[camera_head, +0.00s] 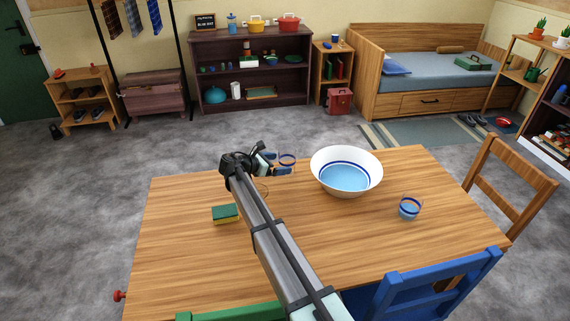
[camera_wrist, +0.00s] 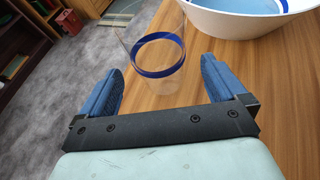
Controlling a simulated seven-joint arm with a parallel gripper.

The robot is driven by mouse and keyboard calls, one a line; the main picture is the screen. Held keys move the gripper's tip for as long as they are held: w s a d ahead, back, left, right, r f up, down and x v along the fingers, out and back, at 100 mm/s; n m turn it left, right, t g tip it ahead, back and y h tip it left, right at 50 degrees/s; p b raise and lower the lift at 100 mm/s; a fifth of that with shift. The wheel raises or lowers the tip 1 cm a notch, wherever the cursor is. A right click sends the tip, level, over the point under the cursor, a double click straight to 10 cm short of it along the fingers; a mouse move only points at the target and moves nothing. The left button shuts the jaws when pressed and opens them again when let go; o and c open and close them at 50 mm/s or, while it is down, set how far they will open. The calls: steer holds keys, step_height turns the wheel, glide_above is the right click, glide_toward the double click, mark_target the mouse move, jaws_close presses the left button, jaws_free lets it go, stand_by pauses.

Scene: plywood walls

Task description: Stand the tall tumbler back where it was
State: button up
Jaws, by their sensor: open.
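The tall tumbler (camera_head: 288,160) is clear glass with a dark blue band. It stands upright near the far edge of the wooden table (camera_head: 180,250). My gripper (camera_head: 278,164) is open around it. In the wrist view the tumbler (camera_wrist: 158,58) shows between the two blue fingers of my gripper (camera_wrist: 162,75), with a gap on each side. A thin, faint ring (camera_head: 263,190) shows on the tabletop beside my arm, partly hidden by it.
A white bowl (camera_head: 346,157) with blue liquid stands just right of the tumbler. A small blue-banded glass (camera_head: 409,208) is further right. A green-and-yellow sponge (camera_head: 225,214) lies left of my arm. Chairs stand at the near and right sides. The table's left part is clear.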

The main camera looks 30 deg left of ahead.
steer(key=v, duration=0.7)
